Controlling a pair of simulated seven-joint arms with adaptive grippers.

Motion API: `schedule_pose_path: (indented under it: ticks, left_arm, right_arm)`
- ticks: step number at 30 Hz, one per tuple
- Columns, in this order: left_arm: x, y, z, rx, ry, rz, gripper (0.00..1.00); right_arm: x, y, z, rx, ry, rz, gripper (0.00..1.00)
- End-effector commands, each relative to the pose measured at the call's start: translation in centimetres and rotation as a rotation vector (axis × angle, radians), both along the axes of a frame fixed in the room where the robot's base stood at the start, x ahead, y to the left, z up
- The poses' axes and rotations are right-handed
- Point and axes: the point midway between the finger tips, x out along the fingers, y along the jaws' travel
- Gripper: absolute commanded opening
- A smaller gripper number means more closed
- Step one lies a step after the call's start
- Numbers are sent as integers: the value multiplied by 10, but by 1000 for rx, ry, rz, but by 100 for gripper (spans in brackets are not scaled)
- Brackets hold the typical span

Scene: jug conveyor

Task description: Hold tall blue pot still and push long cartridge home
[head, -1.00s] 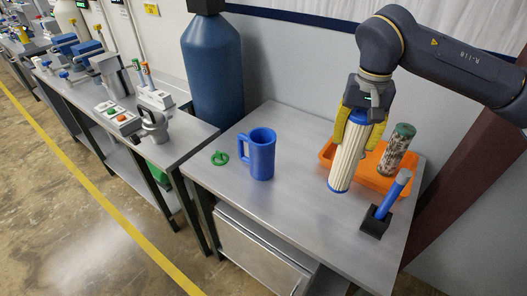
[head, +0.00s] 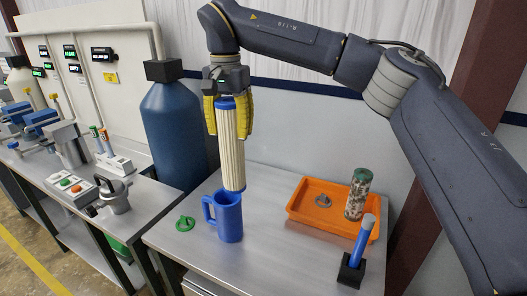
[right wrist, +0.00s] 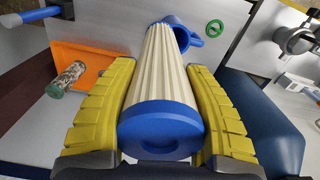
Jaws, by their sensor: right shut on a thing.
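The tall blue pot (head: 229,219) stands upright on the metal table, its handle toward the left. The long cartridge (head: 231,152) is white and pleated with blue ends. My right gripper (head: 228,112) is shut on its upper part and holds it nearly upright. In the head view its lower end is at the pot's mouth; I cannot tell whether it is just inside or just above. In the right wrist view, the cartridge (right wrist: 165,75) lies between the yellow fingers and covers part of the pot (right wrist: 180,31). My left gripper is not in view.
An orange tray (head: 297,208) holds a dirty cartridge (head: 357,194) and a grey ring. A large blue tank (head: 175,135) stands behind, left.

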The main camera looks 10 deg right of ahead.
Motion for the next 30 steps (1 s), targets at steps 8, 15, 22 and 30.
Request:
schedule_pose_path:
  ticks: [8, 15, 22, 30]
  left_arm:
    - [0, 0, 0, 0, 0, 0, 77]
    - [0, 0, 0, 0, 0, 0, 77]
    - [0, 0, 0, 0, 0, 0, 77]
    - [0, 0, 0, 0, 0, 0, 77]
  right_arm:
    - [27, 34, 26, 0, -1, -177, 1]
    - [45, 29, 31, 1, -1, -303, 1]
    - [45, 28, 21, 0, 3, -335, 1]
    - [45, 28, 5, 1, 2, -334, 1]
